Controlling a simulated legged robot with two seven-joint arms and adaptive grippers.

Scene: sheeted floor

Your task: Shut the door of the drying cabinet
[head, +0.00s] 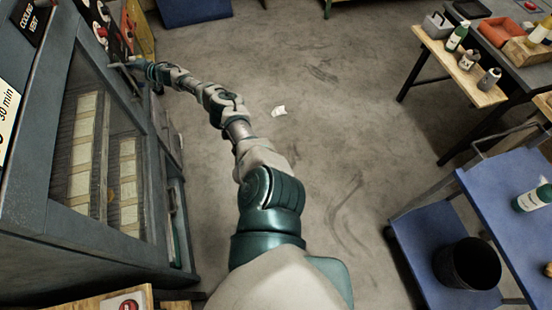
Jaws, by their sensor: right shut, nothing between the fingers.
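The drying cabinet (40,240) stands along the left side, grey-blue with a dark metal frame. Its glazed door (75,215) shows racks with pale slabs behind the glass. The door looks flush or nearly flush with the cabinet front; I cannot tell whether a small gap is left. My right arm reaches from the bottom middle to the upper left. My right gripper (118,65) is shut and empty, at the far upper edge of the cabinet front. I cannot tell whether its fingertips touch the door. My left gripper is out of view.
The concrete floor (330,130) right of my arm is clear except for a white scrap (279,111). A blue cart (480,200) with a black bin (468,264) stands at right. A wooden bench (455,70) with bottles is at the upper right.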

